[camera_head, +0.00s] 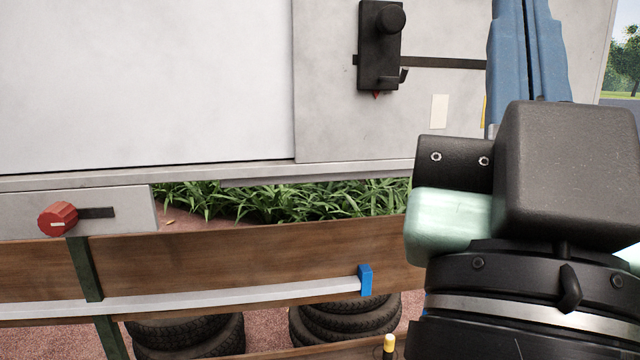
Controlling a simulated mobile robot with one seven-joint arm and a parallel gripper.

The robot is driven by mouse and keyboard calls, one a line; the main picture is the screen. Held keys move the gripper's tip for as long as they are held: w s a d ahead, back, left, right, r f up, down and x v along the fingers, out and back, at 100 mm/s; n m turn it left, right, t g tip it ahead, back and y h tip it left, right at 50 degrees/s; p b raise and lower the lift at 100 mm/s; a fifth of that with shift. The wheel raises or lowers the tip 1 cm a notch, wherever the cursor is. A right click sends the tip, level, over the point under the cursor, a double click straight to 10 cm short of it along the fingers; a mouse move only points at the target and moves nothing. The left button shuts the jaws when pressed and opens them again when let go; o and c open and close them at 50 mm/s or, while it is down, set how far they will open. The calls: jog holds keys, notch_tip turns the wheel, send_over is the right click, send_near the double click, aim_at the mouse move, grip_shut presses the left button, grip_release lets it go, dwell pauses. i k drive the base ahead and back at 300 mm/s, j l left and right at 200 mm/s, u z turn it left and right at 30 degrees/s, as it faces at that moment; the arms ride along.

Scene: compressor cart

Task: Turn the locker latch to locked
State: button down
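A black latch-like unit (380,45) with a round knob at its top and a small hooked lever at its bottom is fixed to the grey panel at the upper middle. A red knob (58,218) with a pale mark sits beside a dark strip on a lower grey panel at the left. I cannot tell for certain which is the locker latch. My gripper (531,40) is at the upper right, its blue fingers pointing up and close together. It is to the right of the black unit in the picture, apparently not touching it. The fingertips are cut off by the frame.
A dark bar (445,63) runs right from the black unit behind my gripper. Below are a wooden board (250,255), a pale rail (200,303) with a blue end piece (365,281), and stacked tires (345,318). Green plants show through a gap.

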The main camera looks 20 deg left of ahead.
aim_at(59, 218)
jog(key=i+l+u, duration=0.1)
jog(key=u, duration=2.1)
